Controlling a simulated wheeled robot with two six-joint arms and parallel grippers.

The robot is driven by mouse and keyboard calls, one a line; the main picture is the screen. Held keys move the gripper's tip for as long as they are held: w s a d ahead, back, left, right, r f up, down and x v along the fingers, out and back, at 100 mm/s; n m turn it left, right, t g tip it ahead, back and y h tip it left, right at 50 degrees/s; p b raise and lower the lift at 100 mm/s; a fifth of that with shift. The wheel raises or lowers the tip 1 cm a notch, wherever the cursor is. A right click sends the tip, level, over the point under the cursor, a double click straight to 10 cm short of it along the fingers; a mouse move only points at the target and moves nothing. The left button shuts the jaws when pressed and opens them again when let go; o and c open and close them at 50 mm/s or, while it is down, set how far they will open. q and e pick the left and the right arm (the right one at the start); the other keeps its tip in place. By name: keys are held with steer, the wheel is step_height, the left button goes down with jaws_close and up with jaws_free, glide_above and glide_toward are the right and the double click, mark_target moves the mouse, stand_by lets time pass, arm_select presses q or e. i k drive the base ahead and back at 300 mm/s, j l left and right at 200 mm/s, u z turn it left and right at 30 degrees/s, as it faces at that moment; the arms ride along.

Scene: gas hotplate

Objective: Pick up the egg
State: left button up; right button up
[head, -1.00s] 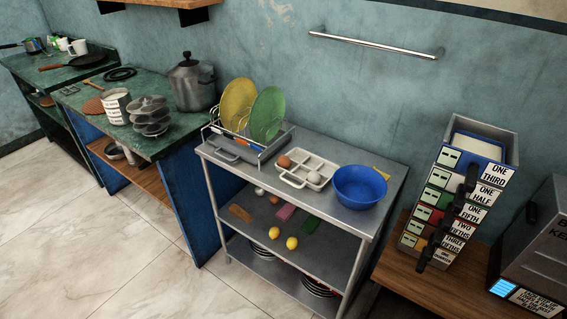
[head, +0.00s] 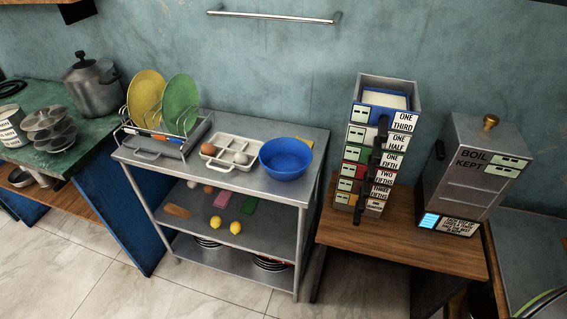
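A white egg tray (head: 225,164) with square compartments lies on the top of a steel trolley (head: 299,146) in the head view. Neither of my grippers shows in the view.
A blue bowl (head: 286,159) stands right of the tray, and a dish rack (head: 165,138) with yellow and green plates stands left. Two lemons (head: 236,227) lie on the middle shelf. A stack of labelled drawers (head: 378,150) stands on a wooden table. Tiled floor is free in front.

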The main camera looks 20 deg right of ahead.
mark_target(207, 149)
steer(key=z, duration=0.25)
steer(key=i+j+z, duration=0.2)
steer(key=j+z, duration=0.25)
steer(key=j, duration=0.15)
steer(key=i+j+z, duration=0.2)
steer(key=j+z, duration=0.2)
steer(key=j, duration=0.25)
